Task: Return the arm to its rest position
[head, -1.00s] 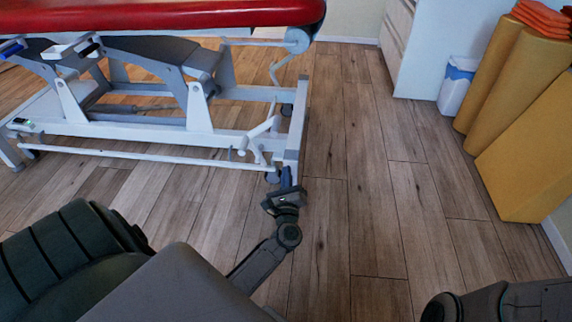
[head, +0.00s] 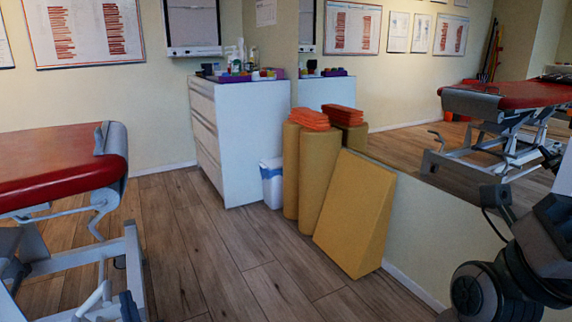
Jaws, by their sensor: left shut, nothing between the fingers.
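The rest of the left arm is below the picture. My right arm shows as dark links at the lower right; its gripper is not seen.
A red-topped treatment table (head: 60,165) stands at the left. A white cabinet (head: 245,150), a white-blue bin (head: 271,185), yellow rolls (head: 322,165) and a yellow wedge (head: 355,215) stand along the wall. A mirror (head: 410,110) reflects the room. The floor (head: 215,255) between is clear.

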